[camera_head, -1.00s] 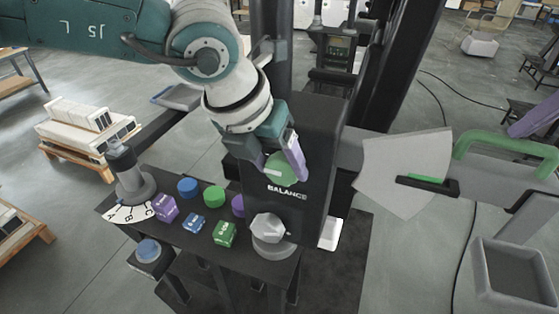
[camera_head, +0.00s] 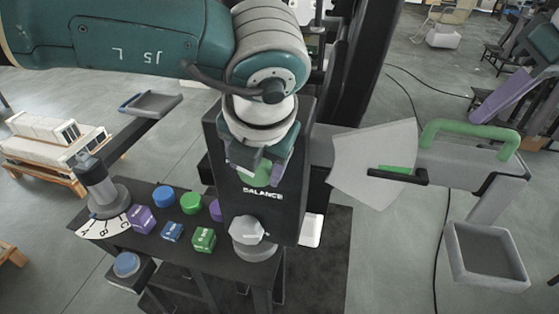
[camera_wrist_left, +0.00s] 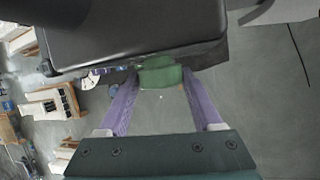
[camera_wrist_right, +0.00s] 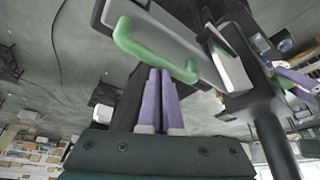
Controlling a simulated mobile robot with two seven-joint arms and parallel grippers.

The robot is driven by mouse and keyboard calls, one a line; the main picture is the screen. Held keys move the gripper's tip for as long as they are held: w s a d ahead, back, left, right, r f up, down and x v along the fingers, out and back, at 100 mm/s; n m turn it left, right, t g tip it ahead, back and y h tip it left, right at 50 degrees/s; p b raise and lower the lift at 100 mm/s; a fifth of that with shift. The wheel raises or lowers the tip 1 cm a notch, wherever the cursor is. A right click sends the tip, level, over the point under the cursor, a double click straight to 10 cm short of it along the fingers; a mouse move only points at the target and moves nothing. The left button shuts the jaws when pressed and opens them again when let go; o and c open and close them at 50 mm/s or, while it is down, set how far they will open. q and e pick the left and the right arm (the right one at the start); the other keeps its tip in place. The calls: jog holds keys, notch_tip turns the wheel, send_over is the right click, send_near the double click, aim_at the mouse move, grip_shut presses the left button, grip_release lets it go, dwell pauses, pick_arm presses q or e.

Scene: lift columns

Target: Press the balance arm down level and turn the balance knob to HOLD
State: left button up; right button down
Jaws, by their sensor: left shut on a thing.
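The green balance knob (camera_head: 258,176) is on the black box marked BALANCE (camera_head: 283,215). It also shows in the left wrist view (camera_wrist_left: 160,74). My left gripper (camera_head: 257,168) is shut on it, one purple finger on each side. Its pointer mark is hard to make out behind the gripper. The grey balance arm (camera_head: 448,170) extends right from the box, with a green handle (camera_head: 470,128) on top. A green mark (camera_head: 394,168) shows beside a black pointer bar (camera_head: 410,177) at the pale fan plate (camera_head: 375,150). My right gripper (camera_head: 478,115) is shut and empty near the handle, apart from it (camera_wrist_right: 160,72).
A grey open tray (camera_head: 487,285) hangs below the arm's right end.

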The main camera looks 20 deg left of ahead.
pick_arm(q)
jog(key=shift+d+f+m+y, duration=0.15)
jog(key=shift+d+m+y, duration=0.05)
jog(key=shift+y, duration=0.7)
jog(key=shift+d+f+m+y, duration=0.1)
jog(key=shift+d+m+y, duration=0.1)
jog(key=shift+y, duration=1)
jog(key=o, duration=1.4)
jog(key=shift+a+r, duration=0.1)
jog(key=shift+c, duration=0.2)
jog(key=shift+r, duration=0.1)
jog(key=v, duration=1.2)
jog(key=shift+s, duration=0.1)
